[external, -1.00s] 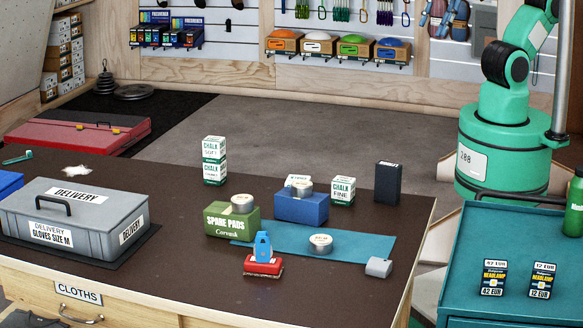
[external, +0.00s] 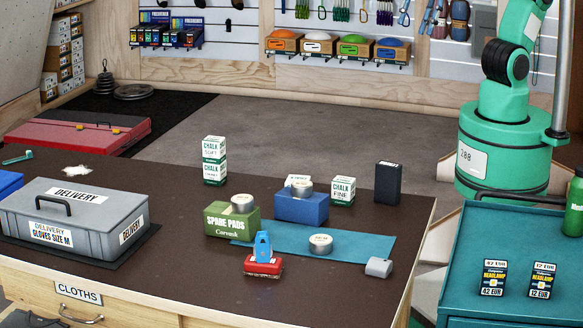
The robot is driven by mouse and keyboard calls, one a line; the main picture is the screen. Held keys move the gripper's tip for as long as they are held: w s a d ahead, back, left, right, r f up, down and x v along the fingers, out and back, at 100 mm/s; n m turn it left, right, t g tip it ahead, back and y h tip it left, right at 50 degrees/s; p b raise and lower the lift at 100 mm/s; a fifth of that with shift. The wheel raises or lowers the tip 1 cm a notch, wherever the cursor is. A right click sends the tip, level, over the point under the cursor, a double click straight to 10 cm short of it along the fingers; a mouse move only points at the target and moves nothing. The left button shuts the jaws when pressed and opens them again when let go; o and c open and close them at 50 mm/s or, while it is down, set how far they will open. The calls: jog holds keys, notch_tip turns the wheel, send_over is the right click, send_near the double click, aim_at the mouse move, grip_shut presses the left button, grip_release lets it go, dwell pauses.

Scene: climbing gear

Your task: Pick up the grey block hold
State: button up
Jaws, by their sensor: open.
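A small grey block (external: 378,267) lies on the dark tabletop (external: 330,290) near its right front edge. It sits at the right front corner of the blue mat (external: 372,245); I cannot tell if it touches the mat. I take it to be the grey block hold. My gripper is outside the picture. Only my green arm's base and lower links show at the upper right.
A silver tin (external: 321,243) sits on the mat. A red block with a blue piece (external: 263,262), a green spare pads box (external: 231,222) and a blue box (external: 301,205) stand to the left. A dark box (external: 388,183) stands behind. A teal cart (external: 480,255) is at right.

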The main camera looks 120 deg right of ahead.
jog(key=w+a+f+n+g+p, duration=0.1)
jog(key=w+a+f, duration=0.1)
jog(key=w+a, duration=0.35)
jog(key=w+a+f+n, duration=0.1)
jog(key=w+a, duration=0.1)
jog(key=w, duration=0.6)
jog(key=n+g+p, duration=0.2)
jog(key=n+g, duration=0.2)
send_over(379, 261)
notch_tip(379, 261, down, 32)
jog(key=shift+r, duration=0.2)
jog(key=shift+f, duration=0.1)
jog(key=shift+f, duration=4.25)
